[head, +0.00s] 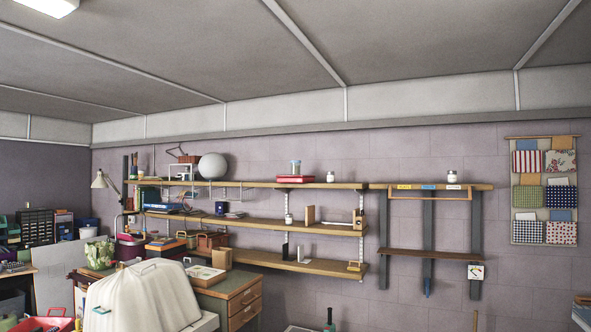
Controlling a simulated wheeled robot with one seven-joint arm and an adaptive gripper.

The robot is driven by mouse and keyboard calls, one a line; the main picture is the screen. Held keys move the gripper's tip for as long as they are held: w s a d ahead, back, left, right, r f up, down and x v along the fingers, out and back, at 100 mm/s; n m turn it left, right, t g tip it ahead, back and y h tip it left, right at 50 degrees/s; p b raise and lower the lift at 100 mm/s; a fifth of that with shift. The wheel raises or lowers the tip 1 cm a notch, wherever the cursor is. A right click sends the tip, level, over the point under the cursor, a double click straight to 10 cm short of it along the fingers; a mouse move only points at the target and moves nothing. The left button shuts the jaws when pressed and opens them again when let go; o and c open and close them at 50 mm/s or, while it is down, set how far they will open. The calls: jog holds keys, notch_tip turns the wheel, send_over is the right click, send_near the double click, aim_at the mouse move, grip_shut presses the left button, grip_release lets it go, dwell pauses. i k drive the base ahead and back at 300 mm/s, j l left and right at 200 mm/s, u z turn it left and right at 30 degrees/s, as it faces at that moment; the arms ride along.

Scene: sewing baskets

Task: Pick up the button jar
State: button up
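I cannot tell for certain which container is the button jar. A clear jar-like container (295,167) with a bluish top stands on a red box (296,179) on the top wall shelf. Small white jars stand on the same shelf, one just to its right (330,176) and one far right (452,177). Another small pale jar (289,219) is on the middle shelf. All are too small to show their contents. My gripper is not in view.
Wooden wall shelves (318,264) span the back wall. A white domed cover (142,298) stands in front of a desk with drawers (243,303) at lower left. Bins, boxes and a lamp (103,181) crowd the left. A fabric pocket hanger (544,190) hangs at right.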

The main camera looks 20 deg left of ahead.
aim_at(294, 167)
jog(key=i+j+u, duration=0.6)
jog(key=i, duration=0.15)
jog(key=i+j+u, duration=0.15)
jog(key=i+u, duration=0.5)
jog(key=i, duration=0.2)
jog(key=i+z, duration=0.1)
jog(key=i, duration=0.4)
jog(key=i+j+z, duration=0.1)
jog(key=i, duration=0.35)
jog(key=i+j+z, duration=0.15)
jog(key=i, duration=0.3)
jog(key=i+j+z, duration=0.1)
jog(key=i+j, duration=0.15)
jog(key=i, duration=0.2)
